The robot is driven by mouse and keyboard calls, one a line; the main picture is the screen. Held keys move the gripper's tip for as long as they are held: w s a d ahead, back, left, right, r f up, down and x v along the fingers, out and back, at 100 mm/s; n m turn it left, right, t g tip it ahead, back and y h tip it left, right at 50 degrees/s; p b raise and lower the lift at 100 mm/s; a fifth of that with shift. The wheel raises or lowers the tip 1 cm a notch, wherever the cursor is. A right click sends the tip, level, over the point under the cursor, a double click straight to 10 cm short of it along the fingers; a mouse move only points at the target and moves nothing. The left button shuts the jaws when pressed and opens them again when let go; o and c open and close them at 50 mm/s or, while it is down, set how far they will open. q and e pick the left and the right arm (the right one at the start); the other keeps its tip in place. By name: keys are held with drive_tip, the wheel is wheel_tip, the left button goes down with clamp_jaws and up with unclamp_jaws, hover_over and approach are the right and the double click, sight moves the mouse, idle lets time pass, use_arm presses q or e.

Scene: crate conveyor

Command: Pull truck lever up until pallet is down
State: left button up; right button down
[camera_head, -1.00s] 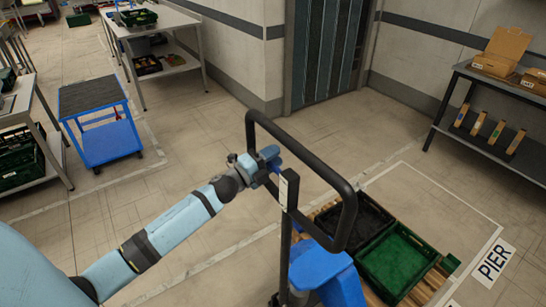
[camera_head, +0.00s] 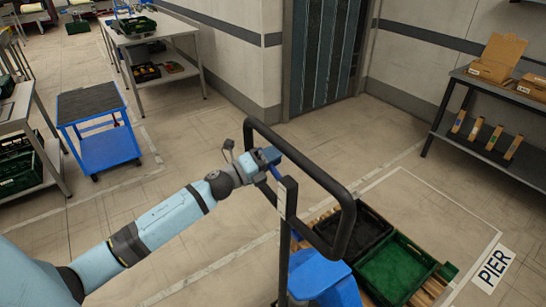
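The pallet truck has a black loop handle (camera_head: 345,207) and a blue body (camera_head: 318,277) at the lower middle. My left gripper (camera_head: 268,158) is at the upper left part of the handle loop, by a small blue lever (camera_head: 290,158). Whether its fingers are shut on the lever is too small to tell. A wooden pallet (camera_head: 428,292) lies beyond the truck body, bearing a black crate (camera_head: 378,226) and a green crate (camera_head: 428,262). Whether the pallet touches the floor cannot be seen. My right gripper is not in view.
A floor sign reading PIER (camera_head: 494,266) lies right of the pallet by a white marked line. A blue cart (camera_head: 108,148) stands at the left. A shelf (camera_head: 490,140) with cartons stands at the right. Open floor lies between.

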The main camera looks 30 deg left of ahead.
use_arm(q)
drive_tip(key=shift+o, duration=0.9)
drive_tip(key=b+v, duration=0.3)
drive_tip(key=v, duration=1)
drive_tip(key=shift+s+a+f+b, duration=0.15)
drive_tip(key=shift+s+a+b, duration=0.05)
drive_tip(key=shift+s+b, duration=0.2)
